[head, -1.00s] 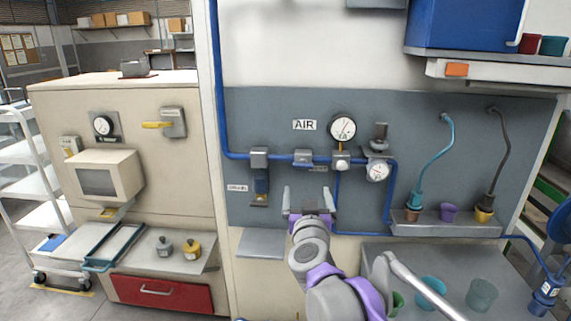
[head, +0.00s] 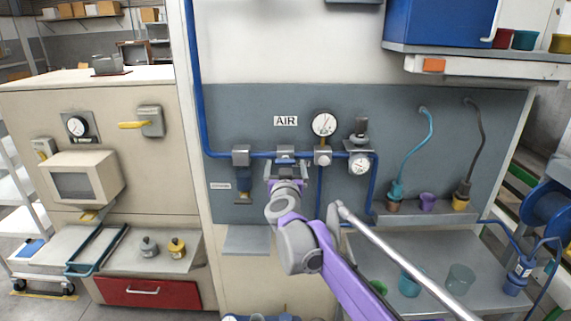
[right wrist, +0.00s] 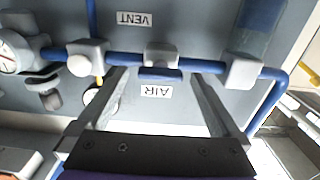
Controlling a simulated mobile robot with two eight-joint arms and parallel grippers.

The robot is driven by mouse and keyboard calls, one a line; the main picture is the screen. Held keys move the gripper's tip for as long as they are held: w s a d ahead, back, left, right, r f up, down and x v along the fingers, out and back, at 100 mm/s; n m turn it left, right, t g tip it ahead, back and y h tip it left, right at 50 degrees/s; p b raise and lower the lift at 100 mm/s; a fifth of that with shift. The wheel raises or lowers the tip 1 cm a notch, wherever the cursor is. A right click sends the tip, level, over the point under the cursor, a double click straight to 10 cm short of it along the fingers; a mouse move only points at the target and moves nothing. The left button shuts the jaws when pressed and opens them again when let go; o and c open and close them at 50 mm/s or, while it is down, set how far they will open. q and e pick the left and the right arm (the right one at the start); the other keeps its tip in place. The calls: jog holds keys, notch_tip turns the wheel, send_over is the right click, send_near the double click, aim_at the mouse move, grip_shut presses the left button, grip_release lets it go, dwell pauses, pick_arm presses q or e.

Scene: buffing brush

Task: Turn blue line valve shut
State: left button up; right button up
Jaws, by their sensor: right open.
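The blue line (head: 222,155) runs across the grey panel below the AIR sign. Its valve (head: 285,152) has a grey body and a short blue handle (right wrist: 160,74), which lies roughly parallel to the pipe in the right wrist view. My right gripper (head: 287,166) is open in front of the valve, partly covering it in the head view. In the right wrist view the open fingers (right wrist: 158,76) lie on either side of the handle with a gap at each side. I cannot tell contact or exact depth. My left gripper is not in view.
A pressure gauge (head: 324,124) and a smaller gauge (head: 359,164) are right of the valve. A grey pipe block (head: 241,156) sits to its left. A small shelf (head: 247,240) juts out lower left. A metal bench (head: 440,250) with cups stands lower right.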

jog(key=shift+w, duration=0.2)
jog(key=shift+c, duration=0.2)
jog(key=c, duration=1.3)
